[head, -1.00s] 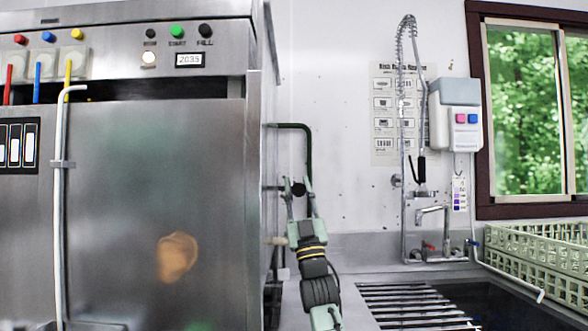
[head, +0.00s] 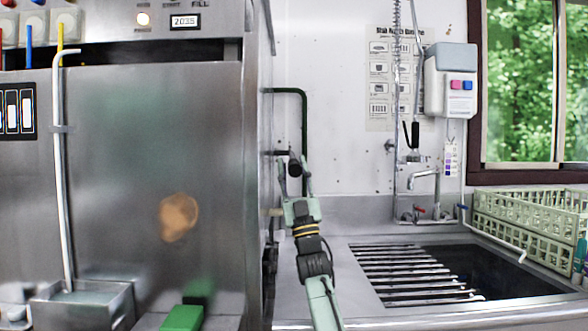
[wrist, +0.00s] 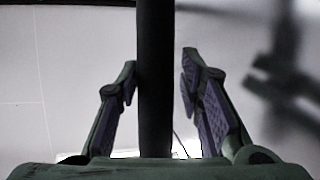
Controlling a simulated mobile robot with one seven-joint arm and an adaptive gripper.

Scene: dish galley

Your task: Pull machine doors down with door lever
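The dish machine (head: 150,130) is a tall steel box with a broad front panel at the left of the head view. A dark green bent bar, the door lever (head: 304,125), leaves its right side and drops straight down. In the wrist view the lever (wrist: 156,80) runs upright between my fingers. My gripper (head: 294,170) is open at the lower part of the lever. The left finger appears very close to the bar, and a gap shows on the right. I cannot tell whether either finger touches it.
A sink with a slatted rack (head: 410,270) lies to the right of my arm. A pale green dish crate (head: 530,225) stands beyond it. A tap and spray hose (head: 400,120) hang on the wall. A white pipe (head: 60,170) stands before the machine.

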